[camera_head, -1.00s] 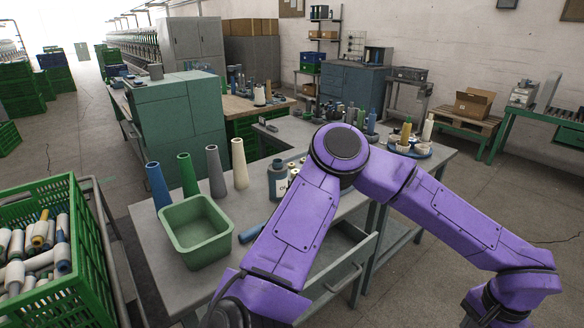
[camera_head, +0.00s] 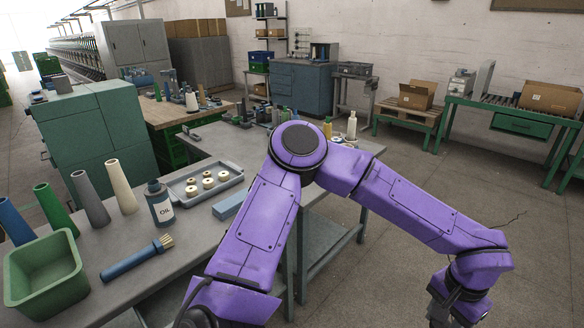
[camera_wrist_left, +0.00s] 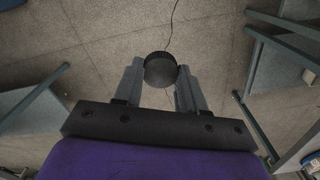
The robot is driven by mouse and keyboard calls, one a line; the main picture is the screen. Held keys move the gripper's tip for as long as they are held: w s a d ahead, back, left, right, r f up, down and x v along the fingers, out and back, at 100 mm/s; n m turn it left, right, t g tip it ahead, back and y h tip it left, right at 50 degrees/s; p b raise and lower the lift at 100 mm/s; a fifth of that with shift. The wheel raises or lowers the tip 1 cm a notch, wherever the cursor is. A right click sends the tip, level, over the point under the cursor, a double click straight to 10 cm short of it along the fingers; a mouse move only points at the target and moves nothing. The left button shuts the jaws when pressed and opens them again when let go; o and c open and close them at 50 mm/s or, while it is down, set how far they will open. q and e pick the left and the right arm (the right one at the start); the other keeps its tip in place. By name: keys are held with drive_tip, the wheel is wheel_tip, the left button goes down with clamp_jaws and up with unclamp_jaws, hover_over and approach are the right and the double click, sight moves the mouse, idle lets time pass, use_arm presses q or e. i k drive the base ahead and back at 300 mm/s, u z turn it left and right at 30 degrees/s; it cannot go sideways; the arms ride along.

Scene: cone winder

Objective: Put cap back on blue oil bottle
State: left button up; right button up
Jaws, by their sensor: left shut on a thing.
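The blue oil bottle (camera_head: 161,208) stands upright on the grey workbench (camera_head: 190,254) in the head view, with a white label and a dark neck. I cannot make out details of its top. My left gripper (camera_wrist_left: 160,80) is shut on a round black cap (camera_wrist_left: 160,69) in the left wrist view, with bare floor below it. In the head view my left arm bends over the bench's right end, and its wrist hangs low at the bottom right, well away from the bottle. The fingers and cap are not clear there. My right gripper is not in view.
A grey tray (camera_head: 203,183) with several pale rings sits right of the bottle. A blue-handled brush (camera_head: 135,258) lies in front. Several tall cones (camera_head: 90,199) and a green bin (camera_head: 46,275) stand left. A blue block (camera_head: 229,204) lies near my arm. Floor at right is open.

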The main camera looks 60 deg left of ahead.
sight(156, 195)
drive_tip(key=u, duration=2.95)
